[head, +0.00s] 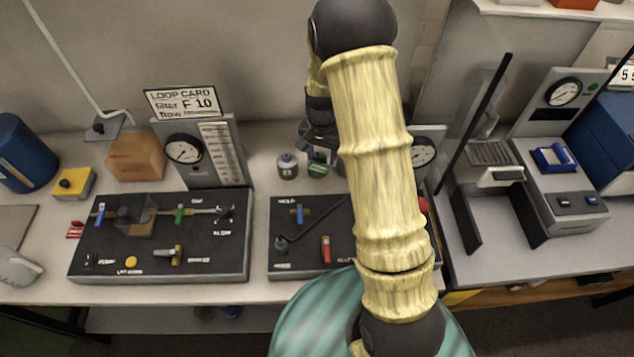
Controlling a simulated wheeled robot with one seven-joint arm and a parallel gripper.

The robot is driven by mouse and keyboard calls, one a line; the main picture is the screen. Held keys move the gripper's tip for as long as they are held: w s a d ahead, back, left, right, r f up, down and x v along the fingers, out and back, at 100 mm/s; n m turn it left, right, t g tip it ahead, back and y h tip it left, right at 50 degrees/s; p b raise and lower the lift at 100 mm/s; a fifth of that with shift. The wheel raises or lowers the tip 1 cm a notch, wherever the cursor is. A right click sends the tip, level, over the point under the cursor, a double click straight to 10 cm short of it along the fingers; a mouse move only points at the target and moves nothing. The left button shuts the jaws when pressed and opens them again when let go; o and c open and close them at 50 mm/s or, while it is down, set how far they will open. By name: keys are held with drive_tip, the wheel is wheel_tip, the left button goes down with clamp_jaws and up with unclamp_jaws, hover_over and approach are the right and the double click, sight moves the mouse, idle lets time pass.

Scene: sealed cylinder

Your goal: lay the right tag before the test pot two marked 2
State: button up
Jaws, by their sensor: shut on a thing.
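My gripper (320,146) hangs over the back of the bench, left of my arm. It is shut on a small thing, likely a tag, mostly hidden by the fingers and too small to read. A grey pot (287,166) stands upright just left of the gripper; its mark is too small to read surely. A small green thing (318,164) shows right under the fingers; I cannot tell whether it is another pot. A small red tag-like piece (75,229) lies at the far left, beside the black panel.
A left black panel (160,270) with valves and a right panel (285,258) with levers fill the bench front. A gauge board (183,170) with a loop card (182,102) stands behind. A grey gauge machine (560,185) is at right. My arm hides the bench between.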

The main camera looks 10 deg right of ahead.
drive_tip(key=shift+s, duration=0.1)
drive_tip(key=shift+s, duration=0.15)
drive_tip(key=shift+a+f, duration=0.1)
drive_tip(key=shift+f, duration=0.2)
drive_tip(key=p, duration=0.2)
hover_over(321, 184)
wheel_tip(321, 184, down, 5)
drive_tip(key=shift+r, duration=0.1)
drive_tip(key=shift+f+b, duration=0.2)
drive_tip(key=shift+b, duration=0.1)
drive_tip(key=shift+f+p, duration=0.6)
drive_tip(key=shift+f, duration=1.5)
